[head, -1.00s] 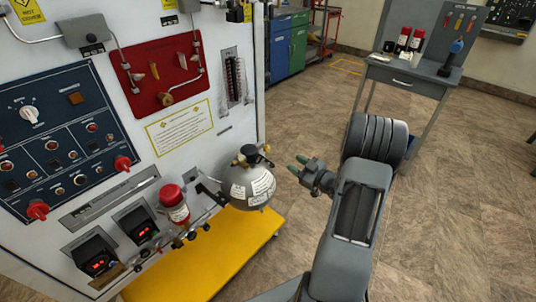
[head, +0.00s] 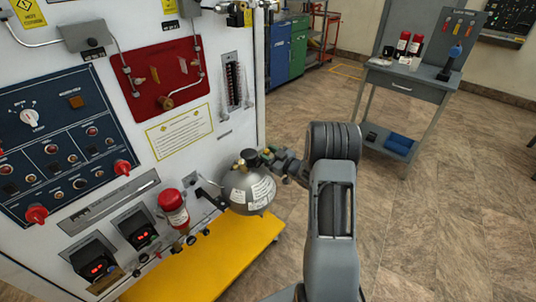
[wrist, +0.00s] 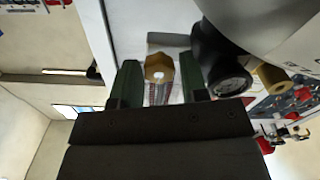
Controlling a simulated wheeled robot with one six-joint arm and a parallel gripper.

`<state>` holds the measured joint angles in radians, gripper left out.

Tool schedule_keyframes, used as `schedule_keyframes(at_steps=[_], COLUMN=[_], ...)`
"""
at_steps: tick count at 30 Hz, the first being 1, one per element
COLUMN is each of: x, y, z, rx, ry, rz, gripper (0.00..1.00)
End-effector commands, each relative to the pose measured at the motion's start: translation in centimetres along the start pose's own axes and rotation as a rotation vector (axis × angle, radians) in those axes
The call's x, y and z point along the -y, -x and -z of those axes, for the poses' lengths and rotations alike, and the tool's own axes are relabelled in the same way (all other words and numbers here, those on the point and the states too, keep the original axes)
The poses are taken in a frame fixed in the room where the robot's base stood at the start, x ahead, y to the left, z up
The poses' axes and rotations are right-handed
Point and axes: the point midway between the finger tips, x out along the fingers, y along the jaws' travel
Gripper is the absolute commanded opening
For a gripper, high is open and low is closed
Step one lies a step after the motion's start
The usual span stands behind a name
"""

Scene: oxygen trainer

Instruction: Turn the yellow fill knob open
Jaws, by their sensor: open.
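The yellow fill knob (wrist: 159,68) shows in the wrist view as a brass-yellow, many-sided knob between the two green fingers of my gripper (wrist: 158,80). The fingers are open, with a gap on each side of the knob. I cannot tell how deep it sits between them. In the head view my gripper (head: 268,154) is at the top right of the grey round tank (head: 240,190), and the knob is hidden there. A black gauge (wrist: 232,82) and a brass fitting (wrist: 272,78) are right of the fingers in the wrist view.
A red-and-white cylinder (head: 174,208) stands left of the tank, in front of the white panel (head: 215,60). A yellow platform (head: 210,262) lies below. A grey workbench (head: 415,78) stands back right. The floor to the right is clear.

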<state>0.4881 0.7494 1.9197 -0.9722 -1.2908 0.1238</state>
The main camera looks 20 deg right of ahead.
Motion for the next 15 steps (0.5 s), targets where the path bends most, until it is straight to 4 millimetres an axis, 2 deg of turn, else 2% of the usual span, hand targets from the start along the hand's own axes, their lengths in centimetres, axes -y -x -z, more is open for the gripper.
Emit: schedule_keyframes(at_steps=[11, 15], x=[-0.01, 0.0], y=[-0.38, -0.38], z=[-0.02, -0.01], rx=[0.001, 0.001], ry=[-0.001, 0.0], rz=[-0.001, -0.001], gripper=[0.4, 0.28])
